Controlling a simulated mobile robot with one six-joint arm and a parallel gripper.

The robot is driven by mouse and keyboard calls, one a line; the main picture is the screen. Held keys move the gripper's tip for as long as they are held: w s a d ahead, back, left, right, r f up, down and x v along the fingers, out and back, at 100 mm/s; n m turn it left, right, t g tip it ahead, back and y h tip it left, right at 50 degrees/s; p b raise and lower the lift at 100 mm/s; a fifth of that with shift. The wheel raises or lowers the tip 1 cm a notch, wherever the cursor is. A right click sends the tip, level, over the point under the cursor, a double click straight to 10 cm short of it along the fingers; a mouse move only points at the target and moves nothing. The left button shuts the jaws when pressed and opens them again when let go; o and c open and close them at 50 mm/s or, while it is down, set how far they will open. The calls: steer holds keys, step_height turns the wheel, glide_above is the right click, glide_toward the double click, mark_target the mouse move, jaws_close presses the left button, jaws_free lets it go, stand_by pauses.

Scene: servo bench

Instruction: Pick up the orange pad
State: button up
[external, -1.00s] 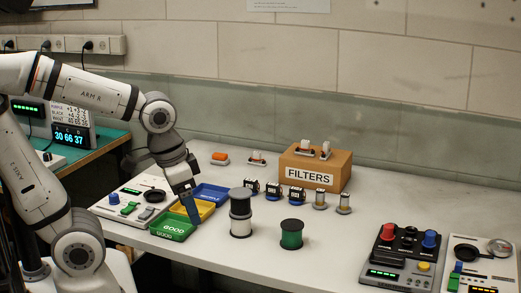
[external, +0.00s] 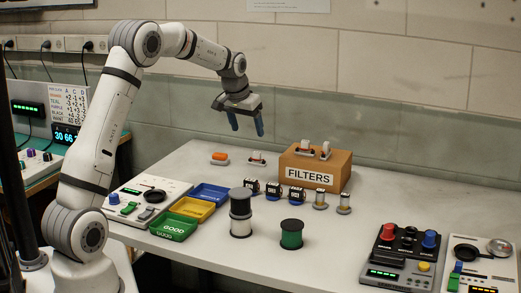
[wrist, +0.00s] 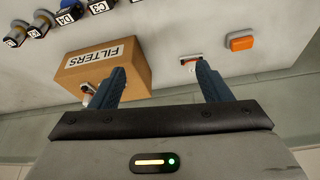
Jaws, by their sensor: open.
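The orange pad (external: 219,157) lies at the back left of the white bench, on a pale base. It also shows in the wrist view (wrist: 240,41), at the upper right beyond the right finger. My gripper (external: 247,128) is in the air above the back of the bench, pointing down. It is higher than the pad and a little to its right in the external view. Its two blue fingers are apart, and the wrist view shows nothing between the fingertips (wrist: 160,72).
A cardboard FILTERS box (external: 332,168) stands right of the pad, with white-topped parts on it. A small white and red part (external: 257,158) lies between them. Blue (external: 209,193), yellow (external: 192,208) and green (external: 173,228) trays, spools (external: 240,212) and several small motors (external: 273,190) stand nearer the front.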

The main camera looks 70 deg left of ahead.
steer(key=s+a+f+n, duration=0.1)
steer(key=a+f, duration=0.3)
steer(key=a, duration=0.7)
steer(key=n+y+p, duration=0.1)
steer(key=n, duration=0.1)
glide_toward(220, 154)
steer(key=shift+p+x, duration=1.2)
steer(key=shift+x, duration=3.15)
steer(key=shift+c, duration=0.5)
steer(key=c, duration=0.8)
